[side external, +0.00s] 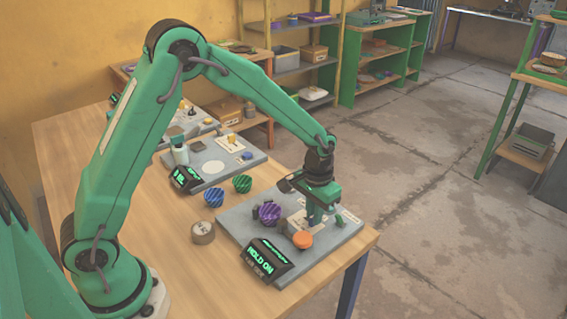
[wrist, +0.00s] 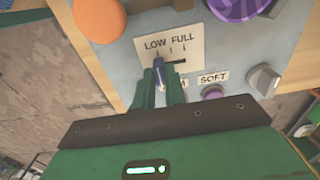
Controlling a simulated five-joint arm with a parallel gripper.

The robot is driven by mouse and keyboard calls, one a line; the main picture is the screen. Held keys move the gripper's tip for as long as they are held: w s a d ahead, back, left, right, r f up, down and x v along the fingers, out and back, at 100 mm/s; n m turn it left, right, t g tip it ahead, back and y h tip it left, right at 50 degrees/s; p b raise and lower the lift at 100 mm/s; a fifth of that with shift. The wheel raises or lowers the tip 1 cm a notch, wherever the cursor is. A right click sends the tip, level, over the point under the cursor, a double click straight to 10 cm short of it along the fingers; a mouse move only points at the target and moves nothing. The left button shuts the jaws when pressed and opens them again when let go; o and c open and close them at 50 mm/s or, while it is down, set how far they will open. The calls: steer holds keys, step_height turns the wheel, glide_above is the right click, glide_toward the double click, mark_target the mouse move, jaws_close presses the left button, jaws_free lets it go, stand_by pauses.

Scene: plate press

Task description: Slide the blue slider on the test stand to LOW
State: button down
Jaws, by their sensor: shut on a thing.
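The blue slider (wrist: 159,74) stands in a slot on a pale label plate (wrist: 148,48) printed LOW and FULL. My gripper (wrist: 161,88) is shut on the slider in the wrist view. The slider is at the left end of the slot, by the LOW side, and bare slot shows to its right toward FULL. In the side view my gripper (side external: 318,214) points down over the grey test stand (side external: 238,222), and its fingers largely hide the slider there.
The stand carries an orange button (side external: 302,240), a purple ribbed knob (side external: 268,213), a grey knob (wrist: 264,79) and a small purple button (wrist: 213,92) by a SOFT label. Its display (side external: 262,257) reads HOLD ON. Blue (side external: 213,197) and green (side external: 242,184) ribbed balls lie left of it.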

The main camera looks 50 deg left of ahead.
steer(key=shift+d, duration=0.25)
steer(key=c, duration=1.4)
jaws_free()
steer(key=shift+c, duration=0.2)
steer(key=shift+r, duration=3.95)
